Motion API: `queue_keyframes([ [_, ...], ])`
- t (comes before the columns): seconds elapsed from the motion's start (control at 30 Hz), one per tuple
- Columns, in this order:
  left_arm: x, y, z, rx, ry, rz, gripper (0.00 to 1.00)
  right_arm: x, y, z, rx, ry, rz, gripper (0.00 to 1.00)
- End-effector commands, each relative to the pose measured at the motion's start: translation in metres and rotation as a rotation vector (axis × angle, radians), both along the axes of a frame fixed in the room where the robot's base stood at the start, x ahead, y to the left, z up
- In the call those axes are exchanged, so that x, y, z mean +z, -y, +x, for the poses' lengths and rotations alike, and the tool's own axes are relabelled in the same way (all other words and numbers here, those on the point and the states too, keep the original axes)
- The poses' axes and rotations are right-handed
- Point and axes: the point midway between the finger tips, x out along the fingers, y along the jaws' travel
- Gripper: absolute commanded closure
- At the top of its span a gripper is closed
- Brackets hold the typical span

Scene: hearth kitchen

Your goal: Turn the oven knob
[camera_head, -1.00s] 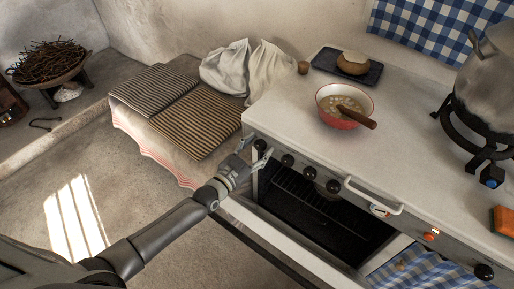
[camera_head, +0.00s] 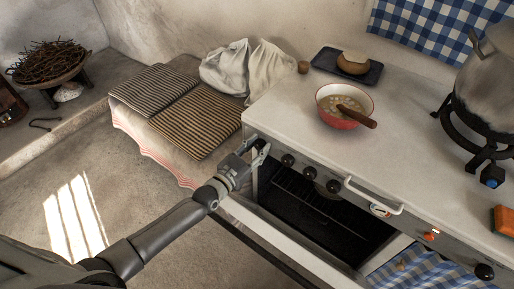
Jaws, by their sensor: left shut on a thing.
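The white stove (camera_head: 300,118) has a row of black knobs along its front panel. My left gripper (camera_head: 262,148) is at the left end of that panel, shut on the leftmost oven knob, which its fingers mostly hide. Other black knobs (camera_head: 287,160) sit to the right of it and are untouched. The oven door (camera_head: 290,250) is open and hangs low, with a dark rack (camera_head: 310,200) showing inside. My right gripper does not show.
A white handle (camera_head: 372,196) juts from the panel right of the knobs. A red bowl (camera_head: 333,121) with a wooden spoon and a dark tray (camera_head: 325,62) stand on the stovetop. A cloth-covered bench with striped mats (camera_head: 195,122) stands close left of the gripper.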

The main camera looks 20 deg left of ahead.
Motion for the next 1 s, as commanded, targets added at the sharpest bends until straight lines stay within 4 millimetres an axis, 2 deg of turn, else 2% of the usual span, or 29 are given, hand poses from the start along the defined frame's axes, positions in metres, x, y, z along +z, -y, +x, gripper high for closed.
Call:
queue_keyframes([
  [1.0,-0.002,-0.003,0.001,0.001,-0.306,-0.845,0.9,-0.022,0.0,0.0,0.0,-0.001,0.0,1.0],
])
